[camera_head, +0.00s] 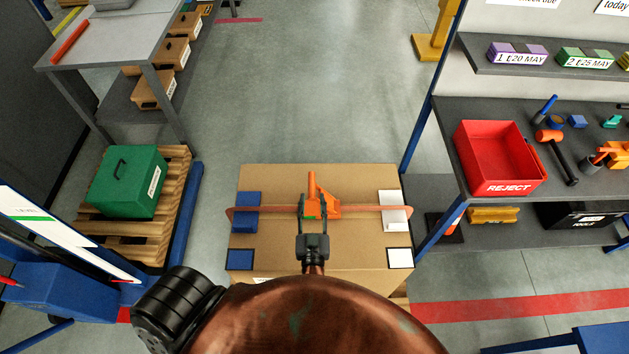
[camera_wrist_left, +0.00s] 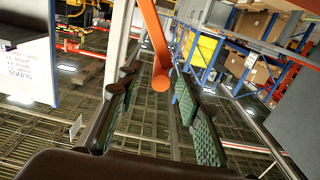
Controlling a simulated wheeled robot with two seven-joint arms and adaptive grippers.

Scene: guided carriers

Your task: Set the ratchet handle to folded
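An orange ratchet (camera_head: 326,209) sits on top of a brown cardboard box (camera_head: 285,181), in line with an orange strap (camera_head: 270,209) that runs across the box. Its orange handle (camera_head: 312,187) sticks out from the ratchet body and does not lie flat along the strap. In the left wrist view the handle (camera_wrist_left: 153,35) comes down from the top edge and ends in a round tip between the fingers. My left gripper (camera_head: 313,204) is open at the ratchet, with its fingers apart on either side of the handle; contact is not visible. My right gripper is not in view.
Blue and white corner pieces (camera_head: 246,198) sit on the box. A shelf at right holds a red reject bin (camera_head: 497,158) and tools. The floor behind the box is clear.

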